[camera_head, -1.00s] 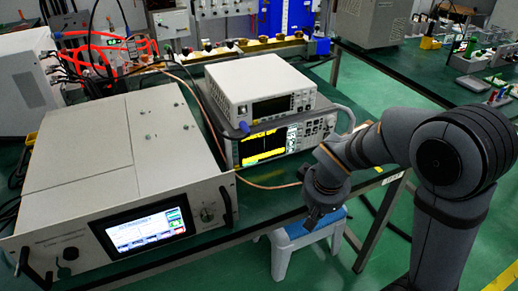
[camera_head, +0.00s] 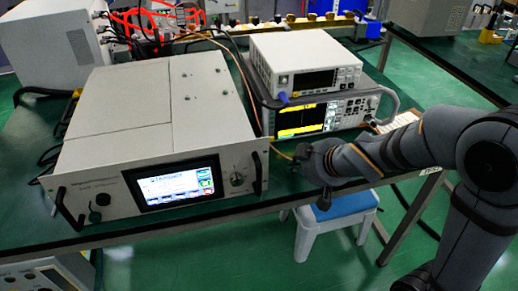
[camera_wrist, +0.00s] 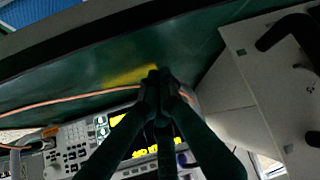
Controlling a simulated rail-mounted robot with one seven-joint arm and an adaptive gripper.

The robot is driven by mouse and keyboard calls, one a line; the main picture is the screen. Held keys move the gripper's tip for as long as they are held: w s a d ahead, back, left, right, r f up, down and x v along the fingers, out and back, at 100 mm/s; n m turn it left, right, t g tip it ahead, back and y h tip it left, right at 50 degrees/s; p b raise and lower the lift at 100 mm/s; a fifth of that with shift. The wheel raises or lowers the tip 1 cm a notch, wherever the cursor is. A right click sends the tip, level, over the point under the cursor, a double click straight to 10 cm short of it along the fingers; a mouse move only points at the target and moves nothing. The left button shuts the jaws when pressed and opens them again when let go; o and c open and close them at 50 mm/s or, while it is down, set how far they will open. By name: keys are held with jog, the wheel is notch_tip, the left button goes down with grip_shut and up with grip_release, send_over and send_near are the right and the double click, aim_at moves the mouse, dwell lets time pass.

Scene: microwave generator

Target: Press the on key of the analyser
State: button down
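The analyser (camera_head: 343,116), a grey instrument with a lit yellow-and-black screen, stands on the green table under a white instrument. In the wrist view its key panel (camera_wrist: 72,148) shows at lower left, with part of the screen visible behind my fingers. My gripper (camera_head: 303,154) is just in front of the analyser's lower front, apart from it as far as I can tell. In the wrist view my gripper (camera_wrist: 160,76) has its dark fingertips together, with nothing seen between them. The on key cannot be made out; the fingers cover part of the front panel.
A large white generator (camera_head: 150,125) with a lit touchscreen and black handles stands left of my gripper. The white instrument (camera_head: 305,62) sits on the analyser. An orange cable (camera_wrist: 60,102) runs across the table by the fingers. A blue-topped stool (camera_head: 335,208) stands below the table edge.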

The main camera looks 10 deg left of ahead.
jog(key=shift+s+a+n+y, duration=0.5)
jog(key=shift+s+a+n, duration=0.1)
jog(key=shift+a+n, duration=0.25)
jog(key=p, duration=0.3)
send_near(277, 155)
jog(key=w+a+f, duration=0.1)
jog(key=a, duration=0.1)
jog(key=w+a+f, duration=0.1)
jog(key=w+a, duration=0.1)
jog(key=shift+w+f, duration=0.2)
jog(key=shift+f, duration=0.15)
jog(key=shift+w+a+f, duration=0.15)
jog(key=shift+w+a, duration=0.05)
jog(key=shift+w, duration=0.5)
jog(key=shift+w+a+p, duration=0.1)
jog(key=shift+w+p, duration=0.05)
jog(key=shift+p, duration=0.15)
jog(key=shift+w, duration=0.25)
